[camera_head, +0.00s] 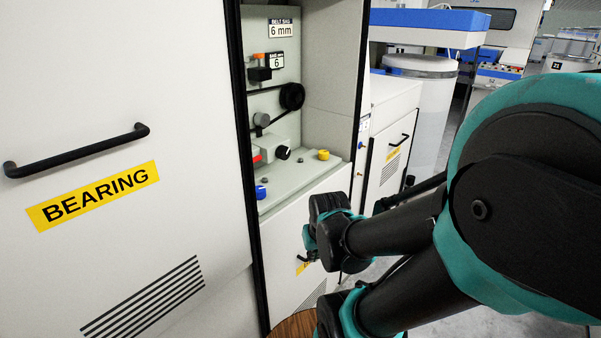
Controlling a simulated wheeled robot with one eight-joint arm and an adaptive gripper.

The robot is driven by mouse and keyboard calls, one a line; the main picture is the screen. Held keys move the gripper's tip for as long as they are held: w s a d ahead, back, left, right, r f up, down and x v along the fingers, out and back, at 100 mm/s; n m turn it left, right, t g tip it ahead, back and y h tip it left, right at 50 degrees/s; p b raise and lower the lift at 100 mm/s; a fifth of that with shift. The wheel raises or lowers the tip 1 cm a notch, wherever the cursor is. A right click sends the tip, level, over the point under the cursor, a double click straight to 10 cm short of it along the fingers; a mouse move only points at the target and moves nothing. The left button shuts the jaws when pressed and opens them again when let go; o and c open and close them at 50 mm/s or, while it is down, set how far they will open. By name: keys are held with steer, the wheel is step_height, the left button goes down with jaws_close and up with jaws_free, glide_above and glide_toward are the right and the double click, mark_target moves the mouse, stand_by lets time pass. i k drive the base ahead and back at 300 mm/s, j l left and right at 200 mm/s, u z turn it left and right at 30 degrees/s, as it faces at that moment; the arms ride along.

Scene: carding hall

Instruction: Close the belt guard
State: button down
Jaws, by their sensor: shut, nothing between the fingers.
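No cover lies across this opening. I cannot tell which panel is the belt guard. A dark upright edge runs down each side of the bay. A large white panel (90,80) at the left has a black bar handle (78,151) and a yellow "BEARING" label (93,196). My black and teal arm fills the right and reaches in front of the bay's lower right. I cannot make out my gripper's fingers.
Inside the bay, a ledge holds a yellow knob (323,155), a blue knob (261,191) and a black dial (283,152). A pale cabinet (390,110) with a handle stands to the right, beside a white cylinder (433,110). Grey floor shows at lower right.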

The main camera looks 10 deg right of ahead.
mark_target(294, 284)
steer(key=k+j+z, duration=0.6)
steer(key=k, duration=0.45)
